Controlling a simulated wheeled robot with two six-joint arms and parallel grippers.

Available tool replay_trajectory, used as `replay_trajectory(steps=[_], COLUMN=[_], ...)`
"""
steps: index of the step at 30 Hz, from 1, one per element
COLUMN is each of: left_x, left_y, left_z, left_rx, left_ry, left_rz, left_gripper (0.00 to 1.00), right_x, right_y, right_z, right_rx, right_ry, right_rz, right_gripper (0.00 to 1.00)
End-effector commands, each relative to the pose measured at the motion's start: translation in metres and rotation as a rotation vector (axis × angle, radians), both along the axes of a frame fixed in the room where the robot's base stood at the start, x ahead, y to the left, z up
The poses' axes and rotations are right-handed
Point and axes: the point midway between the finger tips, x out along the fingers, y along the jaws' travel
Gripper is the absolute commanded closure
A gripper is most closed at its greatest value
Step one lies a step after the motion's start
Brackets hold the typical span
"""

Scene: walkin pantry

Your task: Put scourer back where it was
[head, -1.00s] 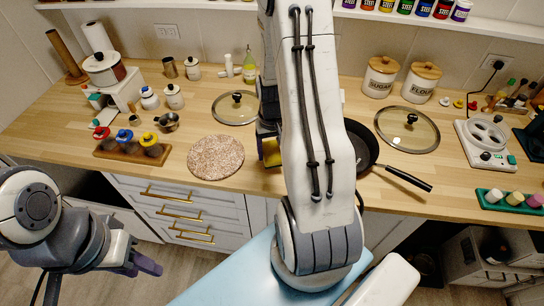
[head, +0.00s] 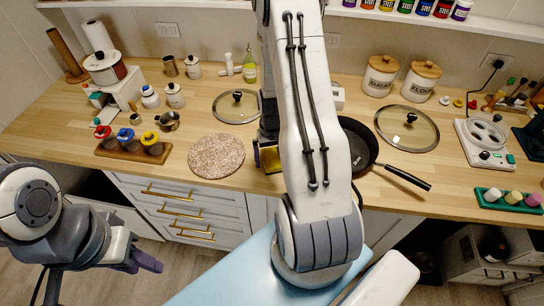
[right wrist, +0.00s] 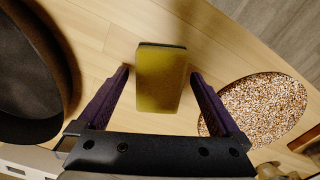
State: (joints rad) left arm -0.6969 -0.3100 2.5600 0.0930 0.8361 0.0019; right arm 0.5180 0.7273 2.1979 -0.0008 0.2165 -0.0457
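The scourer is a yellow block with a dark edge (right wrist: 161,80). In the right wrist view it sits between the two purple fingers of my right gripper (right wrist: 161,74), with a narrow gap on each side, so that gripper is open around it. In the head view the scourer (head: 271,158) shows at the counter's front, just left of my right arm, which hides most of the right gripper. My left gripper (head: 147,264) is low at the left, in front of the drawers, away from the counter; its finger gap is unclear.
A round speckled board (head: 216,155) lies left of the scourer. A dark pan (head: 360,150) is to the right, its handle toward the front edge. Glass lids (head: 237,106), a spice-jar rack (head: 133,150) and canisters (head: 381,76) stand around. Bare counter (head: 200,122) lies between.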

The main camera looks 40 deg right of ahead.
Motion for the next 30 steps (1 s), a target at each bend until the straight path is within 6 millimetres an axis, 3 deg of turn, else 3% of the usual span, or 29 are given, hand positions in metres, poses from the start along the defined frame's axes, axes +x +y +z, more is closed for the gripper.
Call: replay_trajectory(steps=[8,21,30], left_x=[0.0,0.0,0.0], left_y=[0.0,0.0,0.0], left_z=[-0.003,-0.016,-0.018], left_rx=[0.0,0.0,0.0], left_ry=[0.0,0.0,0.0], left_rz=[0.0,-0.001,-0.001], left_gripper=[0.61,0.61,0.61], right_x=[0.001,0.001,0.0], right_y=[-0.001,-0.001,0.0], right_z=[0.023,0.106,0.124], right_rx=[-0.003,-0.003,0.0], right_ry=[-0.005,-0.005,0.0], right_rz=[0.0,0.0,0.0], right_gripper=[0.0,0.0,0.0])
